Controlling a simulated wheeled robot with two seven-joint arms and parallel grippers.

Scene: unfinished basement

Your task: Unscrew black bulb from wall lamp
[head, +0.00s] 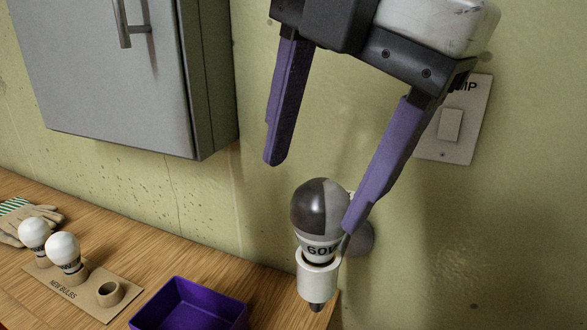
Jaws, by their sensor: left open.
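The dark bulb (320,208) sits upright in the white socket of the wall lamp (317,276). Its glass is black and grey, and its pale collar carries dark print that reads "60". The lamp's round mount (362,238) shows on the wall behind. My left gripper (310,195) comes from above with its two purple fingers spread wide. The right-hand finger's tip is in front of the bulb's right side; I cannot tell whether it touches. The left-hand finger's tip is above and left of the bulb. My right gripper is not in view.
A wooden bench (130,232) holds a cardboard holder (88,297) marked "NEW BULBS" with two white bulbs (63,250), a purple bin (190,305) and gloves (36,215). A grey cabinet (110,75) hangs at upper left. A switch plate (470,145) is at right.

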